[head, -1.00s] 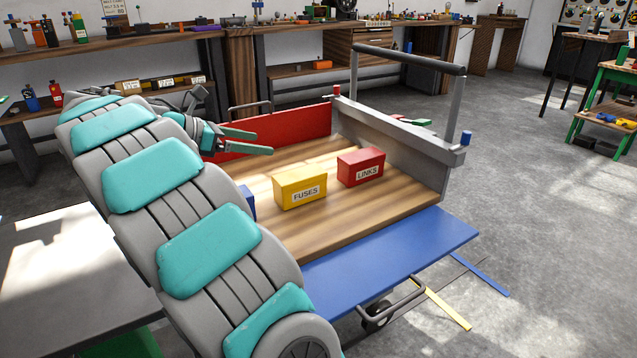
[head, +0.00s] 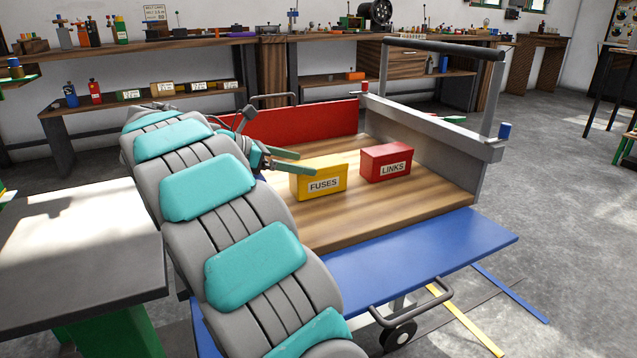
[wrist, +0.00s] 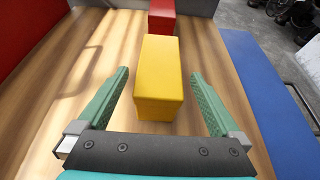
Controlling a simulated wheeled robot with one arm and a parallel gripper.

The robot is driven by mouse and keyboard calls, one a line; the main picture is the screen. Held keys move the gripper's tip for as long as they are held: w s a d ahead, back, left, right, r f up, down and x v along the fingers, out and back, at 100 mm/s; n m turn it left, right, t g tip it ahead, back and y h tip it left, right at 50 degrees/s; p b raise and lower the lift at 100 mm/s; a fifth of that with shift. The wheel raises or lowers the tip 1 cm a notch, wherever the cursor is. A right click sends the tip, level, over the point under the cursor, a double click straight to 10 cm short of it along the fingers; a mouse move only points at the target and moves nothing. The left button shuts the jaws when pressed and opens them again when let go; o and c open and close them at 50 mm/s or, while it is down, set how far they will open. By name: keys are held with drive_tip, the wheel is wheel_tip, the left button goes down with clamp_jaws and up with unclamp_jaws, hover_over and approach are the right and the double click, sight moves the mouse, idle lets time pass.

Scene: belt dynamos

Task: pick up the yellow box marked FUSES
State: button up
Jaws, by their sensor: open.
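The yellow box marked FUSES (head: 322,179) stands upright on the wooden bed of a cart. My gripper (head: 305,164) is open and reaches in from the left, close to the box. In the wrist view, the yellow box (wrist: 158,80) lies ahead between the lines of the two green fingers of my gripper (wrist: 158,88), with a gap on each side. The fingers do not appear to touch it. In the head view my arm hides part of the cart's left side.
A red box marked LINKS (head: 386,163) stands right of and behind the yellow box. The cart has a red side wall (head: 300,121), a grey end wall (head: 430,128) with a handle bar, and a lowered blue side panel (head: 420,252). Bare wooden bed (head: 400,205) surrounds the boxes.

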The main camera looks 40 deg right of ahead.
sight(309, 165)
drive_tip(key=b+x, duration=0.1)
drive_tip(key=x, duration=0.5)
clamp_jaws()
idle(0.8)
